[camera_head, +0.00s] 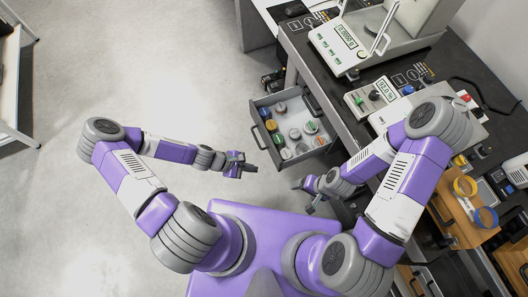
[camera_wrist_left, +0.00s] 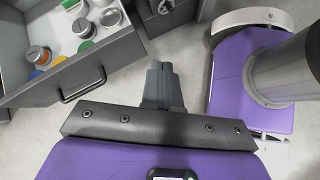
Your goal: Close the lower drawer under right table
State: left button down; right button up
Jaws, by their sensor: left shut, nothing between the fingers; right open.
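An open grey drawer (camera_head: 279,99) with several jars inside juts out from under the dark-topped table at right. Its black bar handle (camera_head: 257,136) is on the front panel, facing left. I cannot tell from above whether it is the lower drawer. My left gripper (camera_head: 252,168) is shut and empty, just below the drawer's front corner, apart from it. In the left wrist view the left fingers (camera_wrist_left: 160,70) are closed together, right of the drawer front and its handle (camera_wrist_left: 84,88). My right gripper (camera_head: 302,193) is open and empty, below the drawer.
The dark table (camera_head: 330,95) carries a balance (camera_head: 340,45), a second scale device (camera_head: 370,97) and small items. A wooden rack (camera_head: 455,215) with yellow and blue rings is at right. The floor (camera_head: 180,60) left of the drawer is clear.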

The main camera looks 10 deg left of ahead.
pick_arm(q)
jog(key=w+a+f+n+t+b, duration=0.3)
jog(key=w+a+n+t, duration=0.2)
jog(key=a+n, duration=0.25)
jog(key=b, duration=0.4)
send_near(271, 147)
notch_tip(271, 147, down, 3)
jog(key=w+d, duration=0.1)
jog(key=shift+w+d+f+h+b, duration=0.1)
jog(key=shift+w+d+h+b, duration=0.25)
jog(key=shift+w+d, duration=0.8)
jog(key=shift+d, duration=0.45)
jog(key=shift+d, duration=0.1)
